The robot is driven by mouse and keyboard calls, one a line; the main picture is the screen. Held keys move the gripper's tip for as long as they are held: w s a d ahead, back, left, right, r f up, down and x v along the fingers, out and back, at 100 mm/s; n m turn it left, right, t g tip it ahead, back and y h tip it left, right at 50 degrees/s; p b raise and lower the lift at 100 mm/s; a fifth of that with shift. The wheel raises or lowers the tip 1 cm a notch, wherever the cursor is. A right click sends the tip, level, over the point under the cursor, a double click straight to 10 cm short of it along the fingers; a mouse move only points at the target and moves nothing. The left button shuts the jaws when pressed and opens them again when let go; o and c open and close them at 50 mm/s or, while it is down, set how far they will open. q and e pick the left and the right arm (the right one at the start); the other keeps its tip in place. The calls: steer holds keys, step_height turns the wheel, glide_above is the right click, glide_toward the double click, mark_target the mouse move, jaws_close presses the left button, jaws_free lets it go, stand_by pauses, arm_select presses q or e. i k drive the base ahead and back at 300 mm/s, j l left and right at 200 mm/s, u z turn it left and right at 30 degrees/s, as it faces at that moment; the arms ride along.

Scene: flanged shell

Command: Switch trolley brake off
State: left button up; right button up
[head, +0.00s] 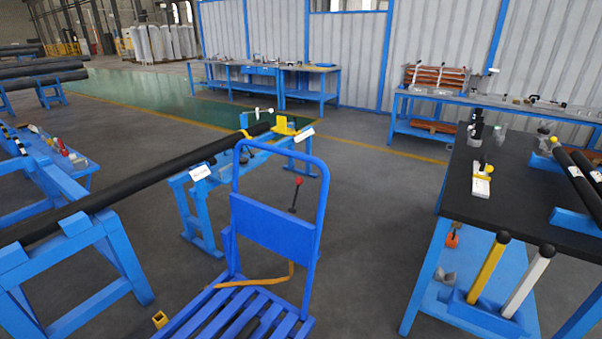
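The blue trolley (275,228) stands in the lower middle of the head view, with an upright tubular handle, a flat back panel and a slatted deck (236,316). A thin dark lever with a red ball knob (298,181) stands up by the right part of the panel and shows through the handle frame. It leans slightly to the right; its lower end is hidden behind the panel. I cannot tell from its look which brake position it is in. An orange-brown strap (262,281) lies across the deck. Neither of my grippers is in view.
A black pipe (130,182) rests on blue stands (75,245) to the left. A black-topped workbench (505,190) with yellow and white posts below stands at the right. The grey floor (375,220) between trolley and workbench is clear. More benches line the back wall.

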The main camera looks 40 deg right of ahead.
mark_target(299, 181)
steer(key=z, duration=1.45)
